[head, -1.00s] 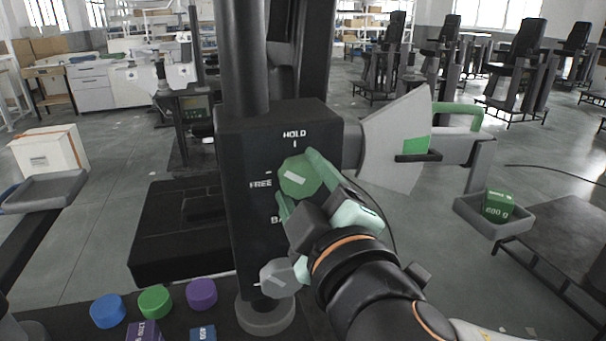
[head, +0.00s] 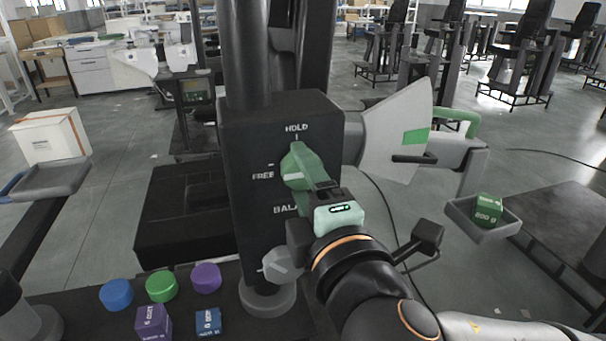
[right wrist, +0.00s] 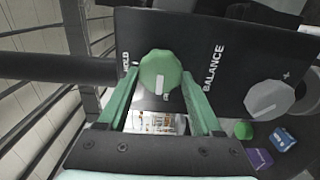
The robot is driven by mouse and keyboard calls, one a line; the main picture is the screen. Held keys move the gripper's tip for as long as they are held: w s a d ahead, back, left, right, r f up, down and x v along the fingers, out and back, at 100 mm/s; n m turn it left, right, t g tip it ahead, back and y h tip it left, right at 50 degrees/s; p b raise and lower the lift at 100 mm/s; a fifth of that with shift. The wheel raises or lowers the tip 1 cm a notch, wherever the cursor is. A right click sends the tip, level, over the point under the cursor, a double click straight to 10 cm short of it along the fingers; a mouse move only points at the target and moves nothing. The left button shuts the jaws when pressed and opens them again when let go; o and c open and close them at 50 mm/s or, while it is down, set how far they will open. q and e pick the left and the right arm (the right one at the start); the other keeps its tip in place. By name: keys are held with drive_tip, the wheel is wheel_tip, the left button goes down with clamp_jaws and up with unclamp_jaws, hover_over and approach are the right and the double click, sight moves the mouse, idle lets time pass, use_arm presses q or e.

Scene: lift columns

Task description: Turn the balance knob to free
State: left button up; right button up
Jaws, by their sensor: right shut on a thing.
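The green balance knob (head: 289,168) sits on the front of the black column box (head: 250,215), between the labels HOLD above, FREE at left and BALANCE below. My right gripper (head: 303,165) comes from the lower right and is shut on the knob, partly covering it in the head view. In the right wrist view the knob (right wrist: 160,70) lies between the two green fingers of my right gripper (right wrist: 160,100). Its white mark points down in that view, toward a partly hidden label. My left gripper is not in view.
A grey lower knob (head: 278,265) is close to my right wrist. A pale fan-shaped scale plate (head: 395,140) and a tray (head: 482,225) with a green 600 g block (head: 488,208) stand right. Blue, green and purple discs and blocks lie at front left.

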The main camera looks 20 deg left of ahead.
idle(0.4)
drive_tip(key=o, duration=1.4)
drive_tip(key=shift+c, duration=0.2)
use_arm(q)
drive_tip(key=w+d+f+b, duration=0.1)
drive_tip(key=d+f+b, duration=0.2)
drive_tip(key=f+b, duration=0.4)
drive_tip(key=b, duration=0.3)
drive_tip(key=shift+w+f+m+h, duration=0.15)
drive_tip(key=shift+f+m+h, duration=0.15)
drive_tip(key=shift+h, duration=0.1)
use_arm(e)
drive_tip(key=v, duration=1.2)
drive_tip(key=shift+s+d, duration=0.15)
drive_tip(key=shift+s, duration=0.05)
